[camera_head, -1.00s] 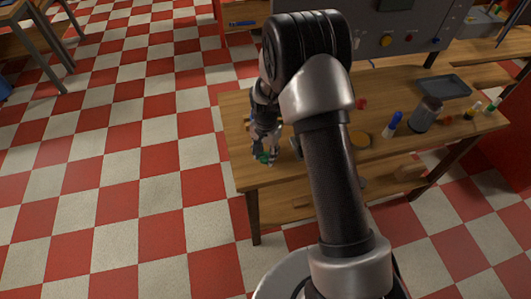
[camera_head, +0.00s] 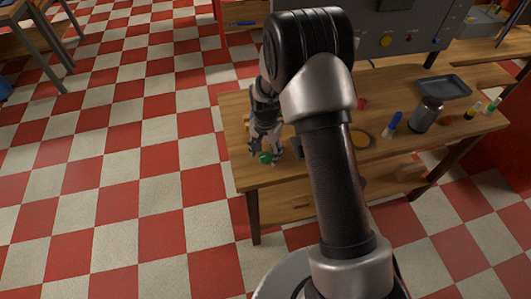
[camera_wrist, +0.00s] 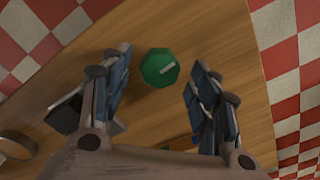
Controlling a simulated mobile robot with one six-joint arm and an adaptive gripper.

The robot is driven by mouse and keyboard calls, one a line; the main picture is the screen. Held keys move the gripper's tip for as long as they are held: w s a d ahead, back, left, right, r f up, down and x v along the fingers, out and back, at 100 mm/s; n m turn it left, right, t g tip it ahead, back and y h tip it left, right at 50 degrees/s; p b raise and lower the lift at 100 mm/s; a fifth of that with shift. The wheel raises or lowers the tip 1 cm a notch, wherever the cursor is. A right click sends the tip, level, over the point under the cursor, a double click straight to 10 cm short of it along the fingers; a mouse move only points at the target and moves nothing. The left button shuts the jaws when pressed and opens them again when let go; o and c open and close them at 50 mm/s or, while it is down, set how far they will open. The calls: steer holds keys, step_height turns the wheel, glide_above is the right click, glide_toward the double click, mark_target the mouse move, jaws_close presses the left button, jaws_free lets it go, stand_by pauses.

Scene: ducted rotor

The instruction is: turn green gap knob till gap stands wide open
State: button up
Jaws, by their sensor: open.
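The green knob (camera_wrist: 160,68) shows near the top middle of the wrist view, with a pale line mark pointing to the upper right. It sits close to the left front corner of the wooden table. My gripper (camera_wrist: 158,84) is open, with one finger on each side of the knob and clear space between each finger and it. In the head view the knob (camera_head: 265,158) shows just below my gripper (camera_head: 264,150). The gap that the knob sets cannot be made out in either view.
The wooden table (camera_head: 245,175) also carries a blue-capped marker (camera_head: 392,124), a dark jar (camera_head: 425,114) and a grey tray (camera_head: 444,87) to the right. A grey panel (camera_head: 400,35) stands behind. Checkered floor lies beyond the table's left edge.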

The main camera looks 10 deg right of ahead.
step_height(320, 180, up, 11)
steer(key=shift+r, duration=0.15)
stand_by(0.5)
step_height(320, 180, up, 8)
steer(key=n+t, duration=0.1)
glide_above(265, 156)
steer(key=s, duration=0.3)
steer(key=s+r+n+t, duration=0.1)
steer(key=s+r+n, duration=0.2)
steer(key=s+r, duration=0.5)
steer(key=s+r+n+t, duration=0.1)
steer(key=s+r+n, duration=0.1)
steer(key=s, duration=0.6)
steer(key=s+r+n+t, duration=0.1)
steer(key=s+r+n, duration=0.1)
steer(key=s, duration=0.7)
steer(key=shift+d+n+t, duration=0.2)
steer(key=shift+n+t, duration=0.1)
steer(key=shift+n, duration=0.1)
steer(key=shift+r, duration=0.1)
